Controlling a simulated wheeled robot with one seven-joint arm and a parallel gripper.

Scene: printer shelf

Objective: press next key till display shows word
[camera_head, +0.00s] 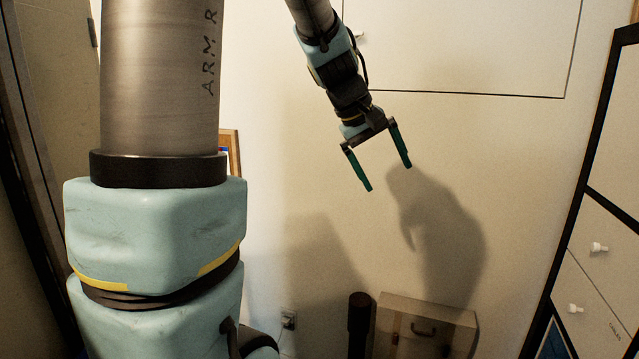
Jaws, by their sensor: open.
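My gripper (388,172) hangs in the upper middle of the head view, in front of a pale wall. Its two green fingers are spread apart and point down, with nothing between them. My arm's large grey and light-blue links fill the left side of the view and hide what is behind them. No printer, display or keys show in this view.
A white drawer unit with a black frame (572,218) stands at the right. A case with a handle (440,322) sits low against the wall, with a dark cylinder (359,325) beside it. A wall socket (288,318) is left of them.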

